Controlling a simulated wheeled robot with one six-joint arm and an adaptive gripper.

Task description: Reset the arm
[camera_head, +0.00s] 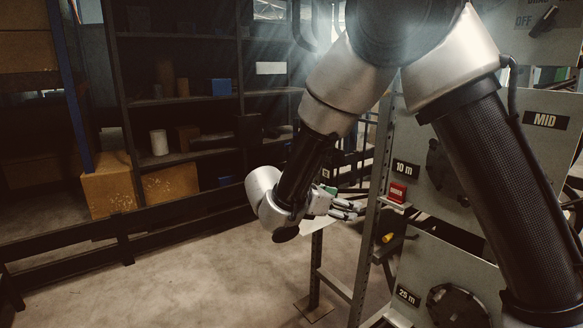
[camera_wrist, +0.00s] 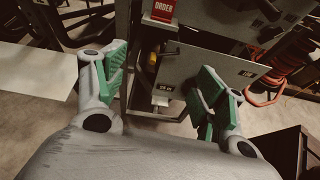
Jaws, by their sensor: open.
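My gripper (camera_head: 350,207) is at the end of my arm, in the middle of the head view, in front of the grey panel rack. In the wrist view my gripper (camera_wrist: 160,85) shows two fingers with green pads, spread wide apart. Nothing is between the pads. Past the fingers stands a grey panel (camera_wrist: 205,70), and a red box marked "ORDER" (camera_wrist: 162,12) is at the top. The red box (camera_head: 397,192) also shows in the head view, just right of the fingertips and apart from them as far as I can tell.
Grey panels marked MID (camera_head: 545,120), 10 m (camera_head: 406,169) and 25 m (camera_head: 407,296) stand at the right. Dark shelves (camera_head: 190,100) with boxes line the back left behind a low rail (camera_head: 140,219). The concrete floor (camera_head: 190,280) at the lower left is clear. Red hose coils (camera_wrist: 268,88) hang at the right.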

